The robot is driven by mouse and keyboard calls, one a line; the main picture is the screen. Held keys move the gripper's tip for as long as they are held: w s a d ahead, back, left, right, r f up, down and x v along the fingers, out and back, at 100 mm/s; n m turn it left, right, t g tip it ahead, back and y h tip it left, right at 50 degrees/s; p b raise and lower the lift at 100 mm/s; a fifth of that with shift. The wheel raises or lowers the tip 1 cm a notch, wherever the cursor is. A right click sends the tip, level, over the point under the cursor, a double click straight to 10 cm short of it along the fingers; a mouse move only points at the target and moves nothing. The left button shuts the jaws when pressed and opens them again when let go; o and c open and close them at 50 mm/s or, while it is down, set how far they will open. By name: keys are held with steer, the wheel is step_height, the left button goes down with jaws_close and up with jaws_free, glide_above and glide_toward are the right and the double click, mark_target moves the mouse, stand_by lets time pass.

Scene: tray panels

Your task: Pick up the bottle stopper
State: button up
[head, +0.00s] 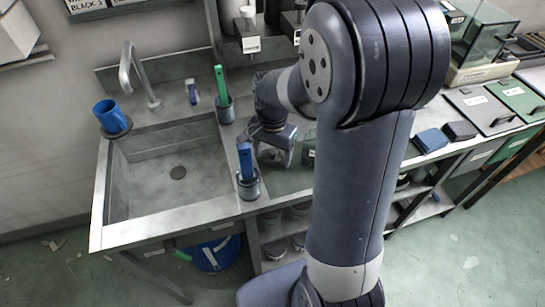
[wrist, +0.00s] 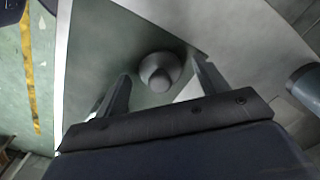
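The bottle stopper (wrist: 159,72) is a grey, rounded piece with a paler knob, seen from above in the wrist view. It lies on a grey-green panel just beyond my gripper (wrist: 162,78). My gripper is open, with one finger on each side of the stopper in the picture. I see no contact between fingers and stopper, and the height gap is hard to judge. In the head view my gripper (head: 280,150) hangs low over the counter right of the sink, and I cannot make out the stopper there.
A blue brush in a grey cup (head: 249,185) stands close left of my gripper. A green-handled tool in another cup (head: 226,112) is behind it. The sink (head: 170,160) with a blue mug (head: 110,117) is at left. Dark blocks (head: 431,140) and lidded trays (head: 482,108) are at right.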

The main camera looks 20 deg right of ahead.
mark_target(274, 151)
steer(key=c, duration=1)
step_height(274, 151, up, 10)
steer(key=p, duration=0.1)
steer(key=s+d+r+m+p, duration=0.3)
steer(key=d+r+m+p, duration=0.3)
steer(key=d+r+p, duration=0.3)
steer(key=d+p, duration=0.1)
steer(key=p, duration=0.3)
steer(key=shift+r, duration=0.15)
